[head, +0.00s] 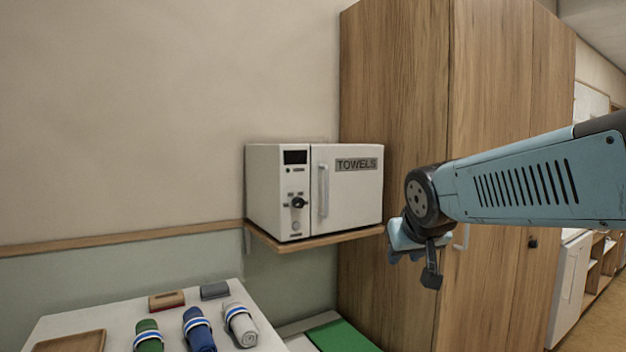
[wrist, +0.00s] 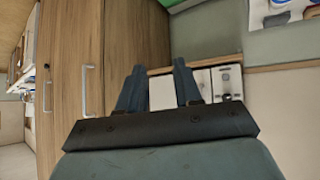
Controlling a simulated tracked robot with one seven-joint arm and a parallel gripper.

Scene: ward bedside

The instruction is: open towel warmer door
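The towel warmer (head: 278,190) is a white box on a wooden wall shelf, with a control panel and dark knob on its left. Its door (head: 355,200), labelled TOWELS, is shut, with a vertical grey handle (head: 323,190) near its left edge. My gripper (head: 418,265) is to the right of the warmer, slightly below door level, in front of the wooden wardrobe and apart from the handle. In the wrist view my gripper (wrist: 161,85) has its two fingers spread with nothing held between them. The warmer's front (wrist: 162,93) shows beyond them, partly hidden by one finger.
The wooden wardrobe (head: 395,90) stands right beside the warmer. The wooden shelf (head: 290,245) juts out under it. A white table (head: 110,316) at lower left carries rolled towels (head: 197,328), small blocks and a wooden tray (head: 75,342). The space before the warmer door looks clear.

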